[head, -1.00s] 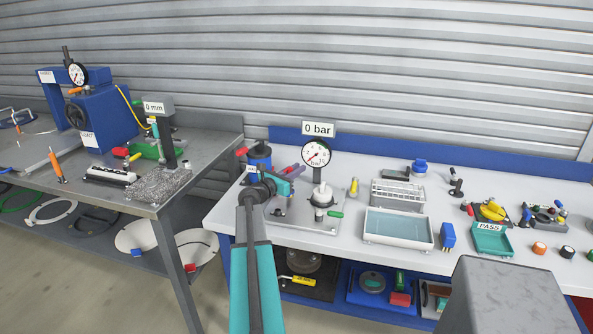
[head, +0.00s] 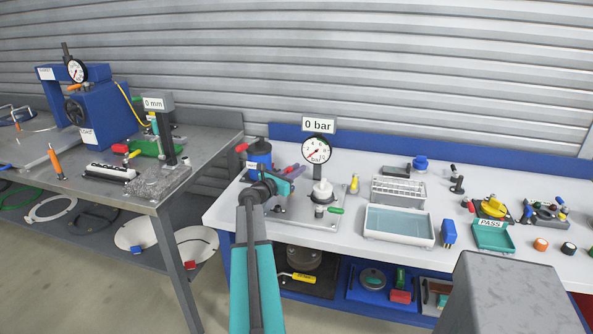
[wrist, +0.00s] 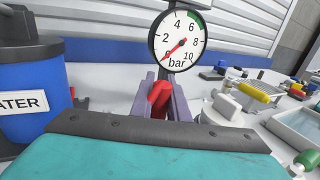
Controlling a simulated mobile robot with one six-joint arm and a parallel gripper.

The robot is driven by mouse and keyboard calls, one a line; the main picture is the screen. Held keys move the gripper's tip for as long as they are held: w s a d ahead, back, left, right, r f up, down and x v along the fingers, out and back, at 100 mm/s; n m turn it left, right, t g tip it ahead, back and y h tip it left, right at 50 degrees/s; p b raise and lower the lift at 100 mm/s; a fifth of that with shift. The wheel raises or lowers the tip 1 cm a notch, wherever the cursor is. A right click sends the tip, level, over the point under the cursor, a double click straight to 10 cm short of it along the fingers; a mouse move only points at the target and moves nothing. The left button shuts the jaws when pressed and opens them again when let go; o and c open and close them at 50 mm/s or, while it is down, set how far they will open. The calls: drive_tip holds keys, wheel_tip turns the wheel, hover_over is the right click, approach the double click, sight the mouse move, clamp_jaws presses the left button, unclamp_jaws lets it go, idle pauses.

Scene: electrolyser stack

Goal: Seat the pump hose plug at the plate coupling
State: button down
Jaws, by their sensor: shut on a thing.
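My gripper (wrist: 160,103) is shut on a red plug (wrist: 160,94), which stands upright between its purple-grey fingers in the wrist view. The plate coupling cannot be made out; my gripper covers that area. Whether the plug touches anything below is hidden.
A blue water container (wrist: 30,90) stands close on the left. A white fitting (head: 322,190) and a green handle (head: 335,210) are on the plate to the right. A clear tray (head: 398,225) and a white rack (head: 397,190) lie further right.

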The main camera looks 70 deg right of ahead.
drive_tip(key=shift+f, duration=0.25)
drive_tip(key=c, duration=1.6)
unclamp_jaws()
drive_tip(key=shift+c, duration=0.2)
drive_tip(key=shift+a, duration=0.15)
drive_tip(key=b+v, duration=0.2)
drive_tip(key=v, duration=1)
drive_tip(key=shift+b, duration=0.3)
drive_tip(key=shift+v, duration=0.8)
drive_tip(key=shift+r, duration=0.1)
